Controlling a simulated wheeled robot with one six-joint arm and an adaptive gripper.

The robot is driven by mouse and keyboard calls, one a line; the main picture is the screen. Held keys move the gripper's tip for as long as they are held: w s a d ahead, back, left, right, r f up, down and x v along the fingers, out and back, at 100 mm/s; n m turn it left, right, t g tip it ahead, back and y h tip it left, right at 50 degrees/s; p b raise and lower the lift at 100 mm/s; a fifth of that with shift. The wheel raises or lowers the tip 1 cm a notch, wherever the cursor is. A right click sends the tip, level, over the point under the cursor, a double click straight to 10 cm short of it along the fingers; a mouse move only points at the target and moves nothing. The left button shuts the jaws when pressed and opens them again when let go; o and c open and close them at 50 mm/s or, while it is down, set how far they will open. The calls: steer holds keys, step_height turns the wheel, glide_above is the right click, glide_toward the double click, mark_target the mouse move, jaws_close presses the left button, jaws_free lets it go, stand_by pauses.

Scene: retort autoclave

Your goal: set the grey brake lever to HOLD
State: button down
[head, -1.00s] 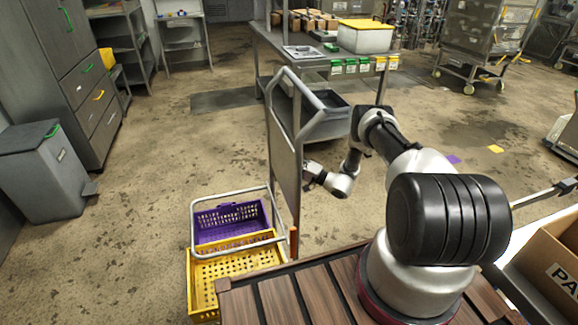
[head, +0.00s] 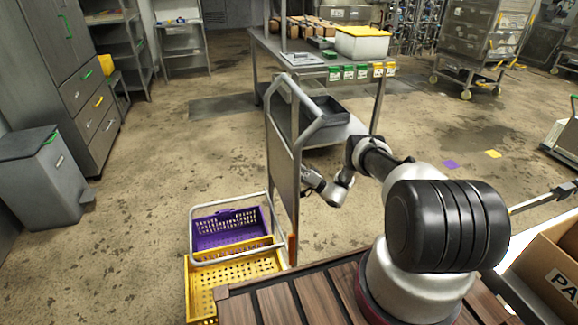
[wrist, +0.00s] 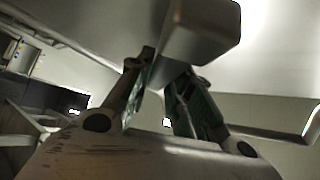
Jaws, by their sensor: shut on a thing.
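A grey bar with a blocky, rounded end (wrist: 205,32), seemingly the brake lever, shows at the top of the wrist view. My gripper (wrist: 160,65) is shut on it, with one finger on either side of its lower part. In the head view my gripper (head: 306,188) is beside the right face of the upright grey panel (head: 282,165) of a tube-framed cart. The lever cannot be made out there, and the HOLD marking is not visible in either view.
A purple crate (head: 227,238) and a yellow crate (head: 207,289) sit left of my base. A steel workbench (head: 300,65) stands behind the cart, carrying a white box with a yellow lid (head: 362,42). An open cardboard box (head: 555,262) is at right.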

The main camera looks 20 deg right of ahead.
steer(key=shift+s+f, duration=0.1)
steer(key=c, duration=1.3)
jaws_free()
steer(key=v, duration=1.2)
